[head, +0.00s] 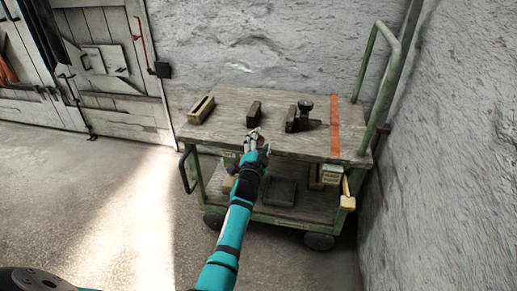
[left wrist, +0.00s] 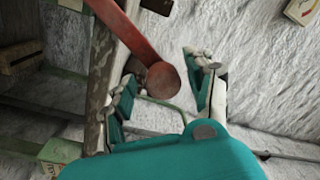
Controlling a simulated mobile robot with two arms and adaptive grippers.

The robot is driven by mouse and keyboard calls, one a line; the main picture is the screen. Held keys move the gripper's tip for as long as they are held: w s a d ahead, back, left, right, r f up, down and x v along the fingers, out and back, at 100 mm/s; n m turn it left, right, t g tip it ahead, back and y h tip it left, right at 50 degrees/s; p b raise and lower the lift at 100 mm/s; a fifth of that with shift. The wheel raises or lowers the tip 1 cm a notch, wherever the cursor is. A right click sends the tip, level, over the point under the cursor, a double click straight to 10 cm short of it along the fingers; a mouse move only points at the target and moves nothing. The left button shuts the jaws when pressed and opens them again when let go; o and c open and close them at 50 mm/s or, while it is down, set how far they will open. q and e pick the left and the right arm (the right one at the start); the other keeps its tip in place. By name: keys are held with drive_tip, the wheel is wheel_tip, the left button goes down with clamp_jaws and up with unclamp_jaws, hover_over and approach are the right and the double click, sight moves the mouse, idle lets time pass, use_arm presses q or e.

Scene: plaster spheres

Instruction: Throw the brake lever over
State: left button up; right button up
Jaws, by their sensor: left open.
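The likely brake lever (left wrist: 163,80) is a rust-red arm with a round end in the left wrist view. Its round end shows between my left gripper's two fingers; I cannot tell whether they touch it. My left gripper (head: 257,138) is open, at the front edge of the cart (head: 222,132) in the head view. There the lever is not clearly visible, apparently hidden by the gripper and arm. My right gripper is not in view.
On the cart top lie a brass-coloured slotted block (head: 201,110), a dark block (head: 254,114) and a dark metal tool (head: 305,115). A yellow-ended part (head: 347,200) sticks out at the right front. A green handle (head: 383,60) rises at the right. Floor at left is clear.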

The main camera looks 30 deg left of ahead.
use_arm(q)
drive_tip(key=v, duration=1.1)
drive_tip(key=shift+s+d, duration=0.2)
drive_tip(key=shift+s, duration=0.2)
